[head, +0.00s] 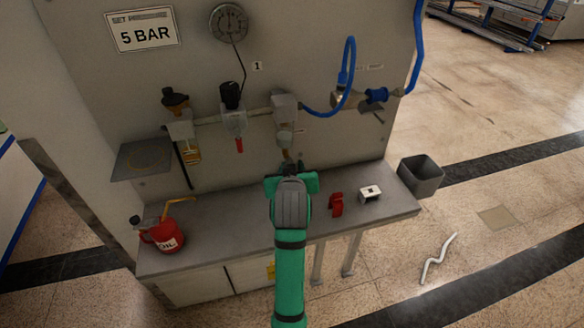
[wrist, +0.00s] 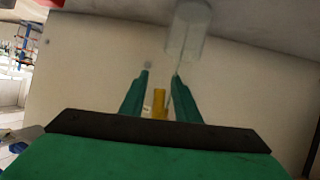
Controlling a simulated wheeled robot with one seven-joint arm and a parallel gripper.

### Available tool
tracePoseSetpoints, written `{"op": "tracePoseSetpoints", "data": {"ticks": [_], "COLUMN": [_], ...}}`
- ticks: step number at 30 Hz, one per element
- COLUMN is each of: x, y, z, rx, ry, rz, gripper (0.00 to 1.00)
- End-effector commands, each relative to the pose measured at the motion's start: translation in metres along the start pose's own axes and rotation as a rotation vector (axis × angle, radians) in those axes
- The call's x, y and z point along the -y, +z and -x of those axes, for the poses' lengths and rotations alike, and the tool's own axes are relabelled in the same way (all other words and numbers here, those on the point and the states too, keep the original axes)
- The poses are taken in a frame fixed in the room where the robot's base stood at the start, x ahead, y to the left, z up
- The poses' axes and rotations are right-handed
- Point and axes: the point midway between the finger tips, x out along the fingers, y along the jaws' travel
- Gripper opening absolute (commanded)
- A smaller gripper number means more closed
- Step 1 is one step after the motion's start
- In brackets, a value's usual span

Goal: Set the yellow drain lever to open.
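The yellow drain lever (wrist: 160,103) shows in the wrist view as a short yellow piece between my two fingers, with gaps beside it. I cannot tell its exact depth or its set position. In the head view a small yellow-brown piece (head: 286,155) hangs below the clear bowl of the right-hand unit (head: 285,112), just above my gripper (head: 291,174). My gripper (wrist: 160,76) is open, its green fingers apart and pointing at the panel. A clear bowl (wrist: 188,32) is above the right fingertip. My wrist hides the fingertips in the head view.
A red can (head: 166,236) stands at the bench's left. A red item (head: 336,204) and a small white-and-black block (head: 370,193) lie on the bench (head: 225,218) to the right. A blue hose (head: 347,80) loops above. A grey bin (head: 421,177) is beyond the bench's right end.

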Motion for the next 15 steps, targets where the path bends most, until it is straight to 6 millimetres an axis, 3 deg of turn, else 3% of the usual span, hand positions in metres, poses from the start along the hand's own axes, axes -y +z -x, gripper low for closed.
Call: {"op": "tracePoseSetpoints", "data": {"ticks": [5,15], "x": [0.0,0.0], "y": [-0.001,-0.001], "z": [0.012,0.073], "rx": [-0.002,-0.003], "ry": [0.001,0.0], "rz": [0.0,0.0], "gripper": [0.29,0.29]}}
